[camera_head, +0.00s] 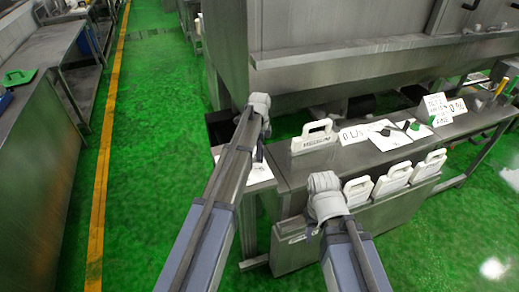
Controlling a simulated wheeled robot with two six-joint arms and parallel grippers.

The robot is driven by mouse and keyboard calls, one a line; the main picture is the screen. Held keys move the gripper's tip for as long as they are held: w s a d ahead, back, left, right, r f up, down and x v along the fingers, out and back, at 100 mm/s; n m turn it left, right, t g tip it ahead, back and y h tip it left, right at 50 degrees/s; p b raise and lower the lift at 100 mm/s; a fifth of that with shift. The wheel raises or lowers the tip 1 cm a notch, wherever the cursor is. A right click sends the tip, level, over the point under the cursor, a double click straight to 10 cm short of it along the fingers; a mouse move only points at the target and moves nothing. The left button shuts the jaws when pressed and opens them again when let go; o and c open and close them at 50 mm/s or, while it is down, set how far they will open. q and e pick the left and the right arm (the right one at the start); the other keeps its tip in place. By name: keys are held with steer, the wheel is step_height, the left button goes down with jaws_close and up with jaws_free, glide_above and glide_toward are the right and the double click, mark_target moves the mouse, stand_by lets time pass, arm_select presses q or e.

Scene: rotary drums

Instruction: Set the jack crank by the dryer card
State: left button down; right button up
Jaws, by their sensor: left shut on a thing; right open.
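My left gripper (262,112) is over the left end of the steel bench (282,170). Its fingers are mostly hidden by its wrist. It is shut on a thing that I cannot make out. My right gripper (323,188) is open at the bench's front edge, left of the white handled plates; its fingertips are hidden. A white plate with a handle and lettering (312,138) stands on the bench. White cards (356,132) lie to its right, too small to read. A sheet (390,141) bears small green and black parts. I cannot tell which item is the jack crank.
Several white handled plates (393,178) stand in a steel rack (410,198) along the bench front. A lettered sign (437,107) stands farther right. A large steel machine (350,65) rises behind. Green floor with a yellow line (105,150) is open at left.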

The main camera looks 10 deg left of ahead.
arm_select(q)
steer(key=shift+s+m, duration=0.2)
steer(key=shift+m, duration=0.1)
steer(key=c, duration=0.6)
jaws_free()
steer(key=shift+r, duration=0.1)
step_height(320, 180, up, 8)
steer(key=p, duration=0.8)
steer(key=shift+f, duration=0.25)
